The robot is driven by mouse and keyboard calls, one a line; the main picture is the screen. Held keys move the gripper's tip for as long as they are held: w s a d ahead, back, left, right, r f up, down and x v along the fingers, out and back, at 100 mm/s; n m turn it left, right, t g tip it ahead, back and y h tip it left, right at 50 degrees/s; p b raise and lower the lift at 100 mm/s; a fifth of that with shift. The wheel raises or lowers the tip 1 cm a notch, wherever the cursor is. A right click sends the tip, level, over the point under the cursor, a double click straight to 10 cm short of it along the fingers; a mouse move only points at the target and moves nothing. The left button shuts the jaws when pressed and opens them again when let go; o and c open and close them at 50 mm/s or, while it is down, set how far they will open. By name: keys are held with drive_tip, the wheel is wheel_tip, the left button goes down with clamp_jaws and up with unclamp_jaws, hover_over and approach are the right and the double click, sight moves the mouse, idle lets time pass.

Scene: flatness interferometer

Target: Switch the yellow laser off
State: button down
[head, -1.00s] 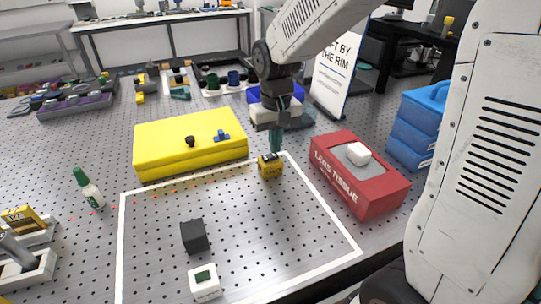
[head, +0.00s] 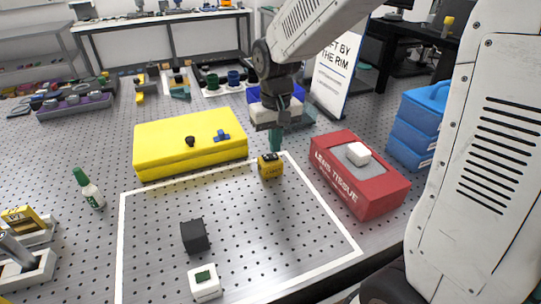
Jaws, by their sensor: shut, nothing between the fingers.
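A small yellow block with a dark top and dark lettering, which looks like the yellow laser (head: 270,167), sits at the back edge of the white-outlined area. Its lettering is too small to read. My gripper (head: 275,142) points down just above and behind it, with teal fingers shut and empty. I cannot tell whether the fingertips touch the block's top. Any switch on it is too small to make out.
A large yellow box (head: 165,150) with small dark and blue pieces on top stands left of my gripper. A red lens tissue box (head: 355,190) stands right. A black cube (head: 194,237) and a white block (head: 204,283) are in front. A green bottle (head: 90,190) is at left.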

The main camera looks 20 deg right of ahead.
sight(275, 156)
wheel_tip(275, 156, up, 6)
drive_tip(key=shift+f, duration=0.1)
idle(0.5)
idle(0.4)
drive_tip(key=s+d+r, duration=0.1)
drive_tip(key=s, duration=1.1)
drive_tip(key=s+d+r+t, duration=0.1)
drive_tip(key=s+d+r, duration=0.1)
drive_tip(key=s, duration=1)
drive_tip(key=shift+d+r, duration=0.15)
drive_tip(key=shift+r, duration=0.05)
